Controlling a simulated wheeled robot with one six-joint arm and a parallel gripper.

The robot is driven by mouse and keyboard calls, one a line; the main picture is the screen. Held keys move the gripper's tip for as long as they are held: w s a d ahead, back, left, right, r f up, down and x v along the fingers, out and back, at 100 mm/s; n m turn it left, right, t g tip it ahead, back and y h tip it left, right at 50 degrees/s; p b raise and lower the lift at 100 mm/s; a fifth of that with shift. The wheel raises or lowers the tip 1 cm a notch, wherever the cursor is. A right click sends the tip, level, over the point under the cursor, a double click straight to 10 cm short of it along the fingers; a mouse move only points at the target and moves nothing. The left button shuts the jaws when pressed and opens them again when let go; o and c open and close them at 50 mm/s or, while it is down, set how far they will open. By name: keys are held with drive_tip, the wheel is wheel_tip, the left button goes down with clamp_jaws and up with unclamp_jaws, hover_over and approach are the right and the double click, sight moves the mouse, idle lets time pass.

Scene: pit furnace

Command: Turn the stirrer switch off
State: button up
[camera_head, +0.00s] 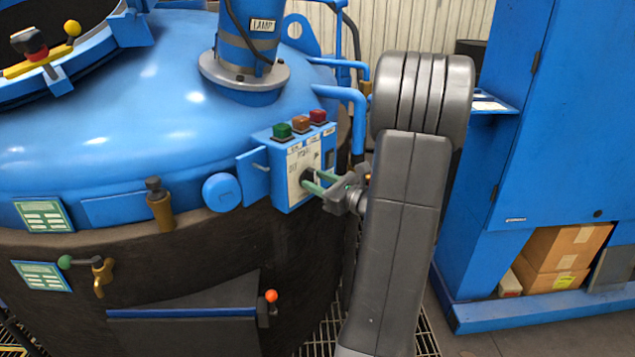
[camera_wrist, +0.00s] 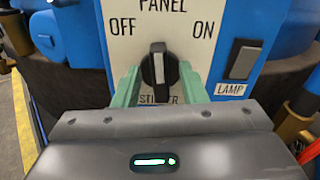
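The stirrer switch (camera_wrist: 158,68) is a round black knob with a pale pointer line, on a white panel plate (camera_wrist: 205,55). "OFF" is printed at its upper left and "ON" at its upper right. The pointer stands about upright, between the two words. The word "STIRRER" below is partly covered. My gripper (camera_wrist: 160,80) has its green fingers on either side of the knob, spread around it, with slim gaps showing. In the head view my gripper (camera_head: 314,182) reaches the front of the blue control box (camera_head: 285,205), and its fingertips partly hide the knob.
A lamp rocker switch (camera_wrist: 243,60) sits right of the knob. Green, brown and red buttons (camera_head: 301,123) top the box. A blue pipe (camera_head: 345,95) runs close behind. A blue cabinet (camera_head: 555,110) with cardboard boxes (camera_head: 560,255) stands at the right.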

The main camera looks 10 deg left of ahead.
drive_tip(key=shift+w+a, duration=0.1)
drive_tip(key=shift+a, duration=0.1)
clamp_jaws()
